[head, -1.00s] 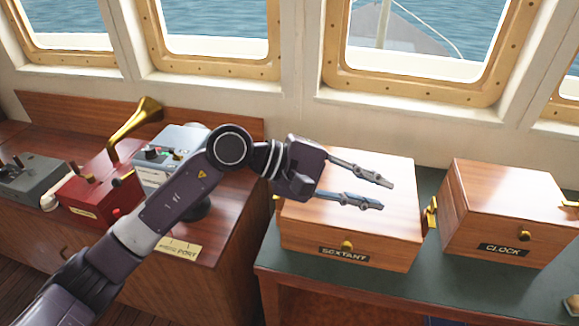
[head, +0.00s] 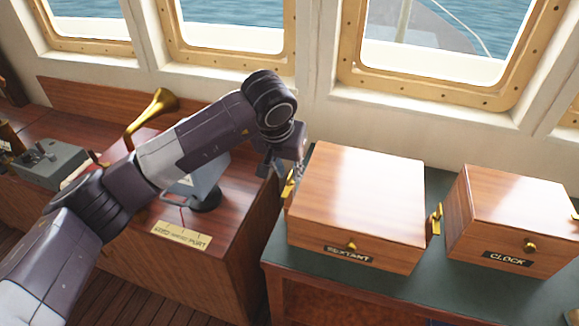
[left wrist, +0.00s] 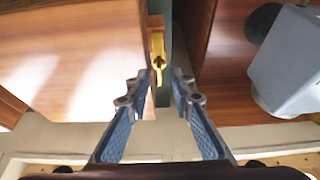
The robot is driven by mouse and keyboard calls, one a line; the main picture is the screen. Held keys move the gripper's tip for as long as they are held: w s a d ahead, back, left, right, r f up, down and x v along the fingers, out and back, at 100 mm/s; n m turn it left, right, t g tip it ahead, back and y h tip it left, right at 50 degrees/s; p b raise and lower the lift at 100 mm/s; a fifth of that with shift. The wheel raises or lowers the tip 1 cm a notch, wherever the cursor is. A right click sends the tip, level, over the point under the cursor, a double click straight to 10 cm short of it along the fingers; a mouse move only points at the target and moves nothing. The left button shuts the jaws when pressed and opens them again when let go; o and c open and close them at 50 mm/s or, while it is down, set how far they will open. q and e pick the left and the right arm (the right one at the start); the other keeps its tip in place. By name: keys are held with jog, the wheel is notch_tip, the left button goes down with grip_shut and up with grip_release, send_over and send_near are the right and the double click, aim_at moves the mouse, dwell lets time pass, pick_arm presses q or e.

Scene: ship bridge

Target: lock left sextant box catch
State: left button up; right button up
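The wooden sextant box (head: 365,195) stands on the green counter, lid down. Its left brass catch (head: 289,184) is on the left side; it also shows upright in the left wrist view (left wrist: 158,48). A second brass catch (head: 436,219) is on the right side. My left gripper (left wrist: 160,78) is open and empty, pointing down beside the left side. In the left wrist view its fingertips lie either side of the catch's lower end; I cannot tell whether they touch it. My right gripper is not in view.
A wooden clock box (head: 510,225) stands to the right on the green counter (head: 330,270). To the left, a wooden console (head: 225,235) carries a grey instrument (head: 207,185) close to my left arm, and a brass horn (head: 155,108). Windows are behind.

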pick_arm(q)
jog(key=shift+w+d+f, duration=0.1)
jog(key=shift+w+f, duration=0.05)
jog(key=shift+f, duration=0.35)
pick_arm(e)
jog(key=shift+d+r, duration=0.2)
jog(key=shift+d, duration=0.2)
pick_arm(q)
jog(key=shift+c, duration=0.3)
grip_shut()
